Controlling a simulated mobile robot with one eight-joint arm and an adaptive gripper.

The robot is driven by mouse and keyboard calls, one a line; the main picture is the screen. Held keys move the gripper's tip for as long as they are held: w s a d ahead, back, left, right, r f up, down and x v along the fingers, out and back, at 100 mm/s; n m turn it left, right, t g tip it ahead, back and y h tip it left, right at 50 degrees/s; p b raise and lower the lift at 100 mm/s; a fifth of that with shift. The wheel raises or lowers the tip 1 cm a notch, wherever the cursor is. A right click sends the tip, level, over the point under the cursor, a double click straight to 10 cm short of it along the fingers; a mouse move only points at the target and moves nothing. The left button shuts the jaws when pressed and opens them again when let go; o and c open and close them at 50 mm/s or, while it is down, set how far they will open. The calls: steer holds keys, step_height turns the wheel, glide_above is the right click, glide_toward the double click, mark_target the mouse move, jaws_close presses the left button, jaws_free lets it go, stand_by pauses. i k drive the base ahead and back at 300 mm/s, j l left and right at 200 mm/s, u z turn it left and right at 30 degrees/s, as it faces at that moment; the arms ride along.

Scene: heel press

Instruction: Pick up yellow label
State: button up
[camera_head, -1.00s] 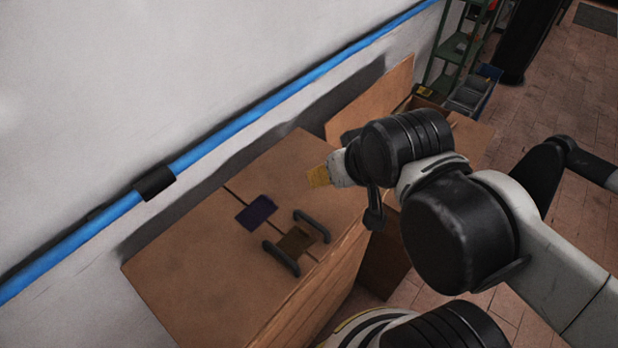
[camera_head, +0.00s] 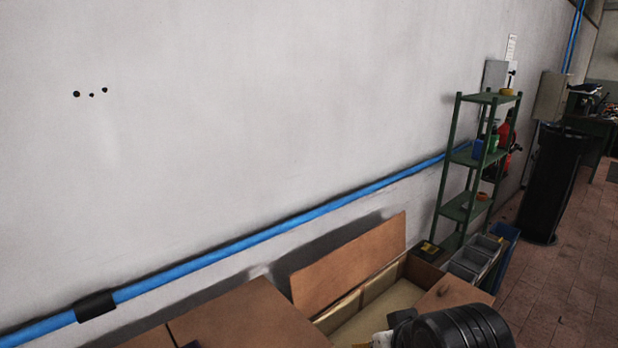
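No yellow label can be made out for certain in this view. The cardboard box top (camera_head: 250,315) is cut off by the bottom edge of the picture, so most of its surface is out of sight. My gripper is out of view too; only a black joint of my arm and a bit of its white casing show at the bottom, right of centre. Whether my gripper holds anything cannot be seen now.
An open cardboard box (camera_head: 352,270) with a raised flap stands at the lower middle. Grey bins (camera_head: 470,258) and a green shelf (camera_head: 467,160) stand right of it. A black bin (camera_head: 552,185) stands farther back. A blue pipe (camera_head: 290,223) runs along the wall. Floor is clear at right.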

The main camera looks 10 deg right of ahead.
mark_target(427, 247)
steer(key=i+l, duration=0.1)
steer(key=l, duration=0.75)
steer(key=i+l, duration=0.15)
steer(key=l, duration=0.7)
steer(key=i+l+u, duration=0.1)
steer(key=l, duration=0.75)
steer(key=i+l, duration=0.1)
steer(key=l, duration=0.75)
steer(key=i+l, duration=0.7)
steer(key=i, duration=0.15)
steer(key=i+l+u, duration=0.1)
steer(key=i+l, duration=0.65)
steer(key=i+j, duration=0.05)
steer(key=i, duration=0.05)
